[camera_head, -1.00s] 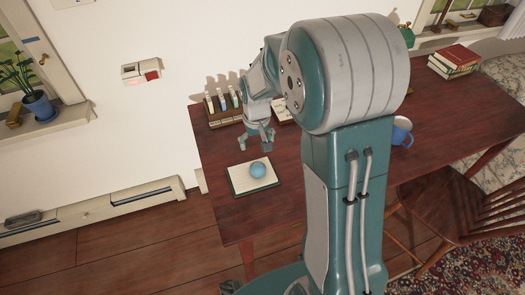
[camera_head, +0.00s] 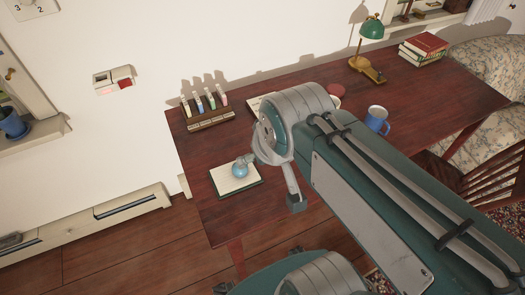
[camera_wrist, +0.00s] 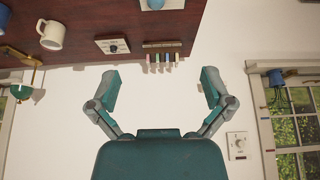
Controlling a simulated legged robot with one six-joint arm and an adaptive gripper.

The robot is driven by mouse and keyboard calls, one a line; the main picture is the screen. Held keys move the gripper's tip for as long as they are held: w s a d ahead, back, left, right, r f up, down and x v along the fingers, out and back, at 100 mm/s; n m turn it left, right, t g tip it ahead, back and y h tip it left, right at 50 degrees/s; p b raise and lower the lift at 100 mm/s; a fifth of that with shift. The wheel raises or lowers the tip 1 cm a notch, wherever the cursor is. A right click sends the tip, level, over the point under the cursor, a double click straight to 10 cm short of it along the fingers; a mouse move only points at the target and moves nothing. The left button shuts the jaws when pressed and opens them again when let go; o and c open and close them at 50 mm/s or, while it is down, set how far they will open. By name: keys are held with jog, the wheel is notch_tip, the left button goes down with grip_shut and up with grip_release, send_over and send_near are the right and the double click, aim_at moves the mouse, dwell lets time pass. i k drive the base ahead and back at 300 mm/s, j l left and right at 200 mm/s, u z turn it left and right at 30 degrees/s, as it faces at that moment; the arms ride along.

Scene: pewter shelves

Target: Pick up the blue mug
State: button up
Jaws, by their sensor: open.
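The blue mug (camera_head: 377,119) stands upright on the dark red-brown table, to the right of my arm in the head view. In the wrist view only a sliver of blue at the far left edge, likely the blue mug (camera_wrist: 3,17), shows. My gripper (camera_wrist: 160,75) is open and empty in the wrist view, with its two fingers spread wide and nothing between them. It is well apart from the mug, which lies off to the left there. In the head view my gripper's end is hard to make out around my own arm.
A rack of vials (camera_head: 211,121) stands at the back left. A cream mug (camera_wrist: 51,35) shows in the wrist view. A green lamp (camera_head: 371,28) and books (camera_head: 424,47) stand at the back right; a chair (camera_head: 490,185) is right.

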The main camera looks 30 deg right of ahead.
aim_at(378, 123)
jog(key=k+j+z, duration=0.15)
jog(key=k, duration=0.15)
jog(key=l+z, duration=0.2)
jog(key=i+l+z, duration=0.15)
jog(key=l, duration=0.25)
jog(key=i+l+z, duration=0.2)
jog(key=j+z, duration=0.4)
jog(key=k+j+z, duration=0.1)
jog(key=z, duration=0.3)
jog(key=i+l, duration=0.1)
jog(key=i+l+u, duration=0.15)
jog(key=l, duration=0.2)
jog(key=i+l+u, duration=0.15)
jog(key=l, duration=0.25)
